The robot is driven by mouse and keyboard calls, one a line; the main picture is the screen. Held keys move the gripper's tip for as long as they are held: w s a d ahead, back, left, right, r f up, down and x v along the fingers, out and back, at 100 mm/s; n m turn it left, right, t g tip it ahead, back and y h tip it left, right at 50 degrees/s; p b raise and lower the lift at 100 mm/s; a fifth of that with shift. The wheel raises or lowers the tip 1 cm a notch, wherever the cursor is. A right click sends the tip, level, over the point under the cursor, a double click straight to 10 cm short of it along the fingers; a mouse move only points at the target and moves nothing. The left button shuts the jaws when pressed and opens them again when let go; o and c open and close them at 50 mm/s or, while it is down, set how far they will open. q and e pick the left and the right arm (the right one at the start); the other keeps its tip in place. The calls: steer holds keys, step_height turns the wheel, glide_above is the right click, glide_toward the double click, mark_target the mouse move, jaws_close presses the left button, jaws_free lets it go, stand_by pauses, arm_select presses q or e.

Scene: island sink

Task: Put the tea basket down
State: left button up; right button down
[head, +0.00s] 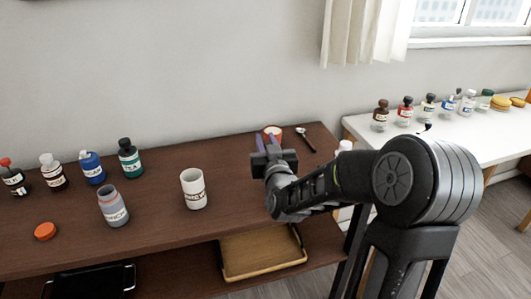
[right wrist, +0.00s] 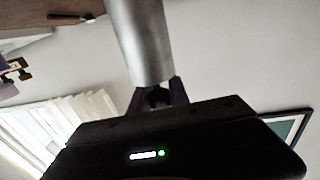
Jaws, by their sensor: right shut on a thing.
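My right gripper (head: 268,142) is over the far right part of the brown table. In the right wrist view its fingers (right wrist: 157,96) are shut on a smooth grey metal cylinder, which I take to be the tea basket (right wrist: 143,42). My left gripper is out of view.
A spoon (head: 306,138) lies right of the gripper. A white labelled mug (head: 194,190), an open grey jar (head: 113,206) and an orange lid (head: 45,231) stand or lie further left. Several bottles line the table's back left. A wooden tray (head: 262,254) is on the lower shelf.

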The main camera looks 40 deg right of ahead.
steer(key=shift+f, duration=1.9)
steer(key=shift+f+b, duration=0.2)
steer(key=shift+b, duration=0.2)
steer(key=c, duration=1.2)
jaws_free()
steer(key=shift+r, duration=0.1)
steer(key=shift+c, duration=0.2)
